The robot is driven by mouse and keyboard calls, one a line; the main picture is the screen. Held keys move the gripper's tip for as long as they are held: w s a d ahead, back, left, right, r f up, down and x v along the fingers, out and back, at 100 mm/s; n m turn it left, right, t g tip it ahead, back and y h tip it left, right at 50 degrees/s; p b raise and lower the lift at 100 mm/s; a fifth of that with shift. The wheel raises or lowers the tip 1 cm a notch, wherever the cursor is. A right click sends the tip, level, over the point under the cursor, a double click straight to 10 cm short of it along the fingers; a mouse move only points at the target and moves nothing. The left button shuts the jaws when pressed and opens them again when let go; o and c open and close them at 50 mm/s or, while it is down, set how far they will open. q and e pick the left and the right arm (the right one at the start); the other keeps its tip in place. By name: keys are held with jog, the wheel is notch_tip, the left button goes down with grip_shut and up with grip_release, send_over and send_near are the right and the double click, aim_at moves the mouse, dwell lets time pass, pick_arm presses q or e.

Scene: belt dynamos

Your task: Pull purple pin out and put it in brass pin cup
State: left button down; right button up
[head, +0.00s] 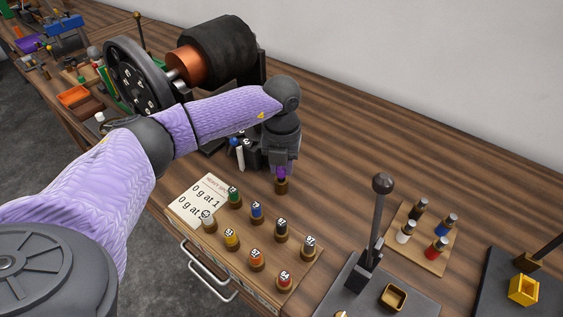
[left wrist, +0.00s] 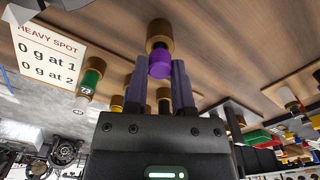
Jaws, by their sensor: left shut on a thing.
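My left gripper (head: 282,165) points down and is shut on the purple pin (head: 281,173). In the left wrist view the purple pin (left wrist: 160,65) sits between the two fingertips (left wrist: 161,72). My right gripper is out of view.
A wooden board (head: 212,257) with several numbered coloured pins and a heavy-spot card (head: 191,207) lie in front. A black lever (head: 376,225), a square brass tray (head: 393,297) and a small pin board (head: 427,262) stand right. The dynamo (head: 215,50) is behind my arm.

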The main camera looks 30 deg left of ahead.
aim_at(281, 168)
pick_arm(q)
jog(key=shift+f+b, duration=0.3)
jog(key=shift+f, duration=0.25)
jog(key=shift+c, duration=2)
grip_release()
notch_tip(281, 168, up, 10)
jog(key=shift+r+p, duration=0.1)
jog(key=shift+p, duration=1.05)
